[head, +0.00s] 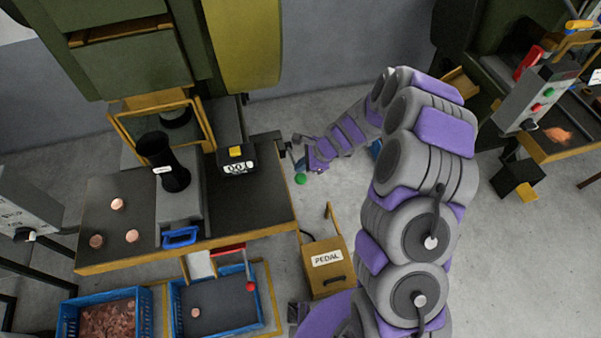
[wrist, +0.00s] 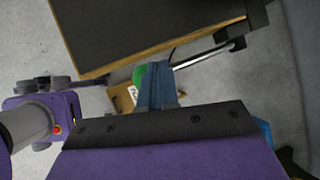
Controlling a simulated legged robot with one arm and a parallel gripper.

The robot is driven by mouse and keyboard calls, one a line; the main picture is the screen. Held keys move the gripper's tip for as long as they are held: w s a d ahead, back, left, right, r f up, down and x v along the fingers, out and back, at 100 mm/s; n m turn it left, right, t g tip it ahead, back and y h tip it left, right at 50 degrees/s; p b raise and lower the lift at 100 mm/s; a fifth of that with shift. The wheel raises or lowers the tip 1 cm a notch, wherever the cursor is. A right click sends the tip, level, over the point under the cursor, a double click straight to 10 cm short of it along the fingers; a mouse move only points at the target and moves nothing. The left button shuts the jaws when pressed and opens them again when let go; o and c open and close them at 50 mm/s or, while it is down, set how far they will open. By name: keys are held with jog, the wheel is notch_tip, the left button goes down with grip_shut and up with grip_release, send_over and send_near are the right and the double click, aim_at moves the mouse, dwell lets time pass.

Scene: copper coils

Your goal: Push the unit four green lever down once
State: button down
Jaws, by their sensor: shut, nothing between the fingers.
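The green lever knob (head: 300,179) hangs off the right side of the middle bench, below a dark bracket (head: 268,139). My gripper (head: 301,165) is shut and empty, just above the knob in the head view. In the wrist view the shut blue fingers (wrist: 155,72) partly cover the green knob (wrist: 139,75), which lies behind them. The lever's silver rod (wrist: 203,58) runs from the bracket toward the fingers. I cannot tell whether the fingertips touch the knob. No unit number is readable.
The bench (head: 265,222) has a press and a counter box (head: 232,150) reading about 001. A red-knobbed lever (head: 250,286) sits below its front edge. A pedal box (head: 326,267) stands on the floor near the green knob. Blue crates (head: 268,318) are in front.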

aim_at(304, 177)
jog(key=shift+a+f, duration=0.2)
jog(key=shift+s+d+f, duration=0.1)
jog(key=shift+d+f, duration=0.05)
jog(key=shift+d, duration=0.05)
jog(key=shift+s+d+f+b, duration=0.1)
jog(key=shift+s+f+b, duration=0.2)
jog(key=shift+f, duration=0.4)
jog(key=shift+s+f+b, duration=0.2)
jog(key=shift+f+b, duration=0.15)
jog(key=shift+f, duration=0.3)
jog(key=shift+s+d+f+b, duration=0.1)
jog(key=shift+s+f+b, duration=0.2)
jog(key=shift+f, duration=0.4)
dwell(2.5)
jog(key=shift+r, duration=0.1)
jog(key=shift+w+a+r+p, duration=0.1)
jog(key=shift+w+r+p, duration=0.25)
jog(key=shift+r+p, duration=0.55)
jog(key=shift+w+a+r+p, duration=0.15)
jog(key=shift+w+r+p, duration=0.2)
jog(key=shift+r+p, duration=0.5)
jog(key=shift+w+a+r+p, duration=0.1)
jog(key=shift+w+r+p, duration=0.25)
jog(key=shift+r+p, duration=0.55)
jog(key=shift+r, duration=0.15)
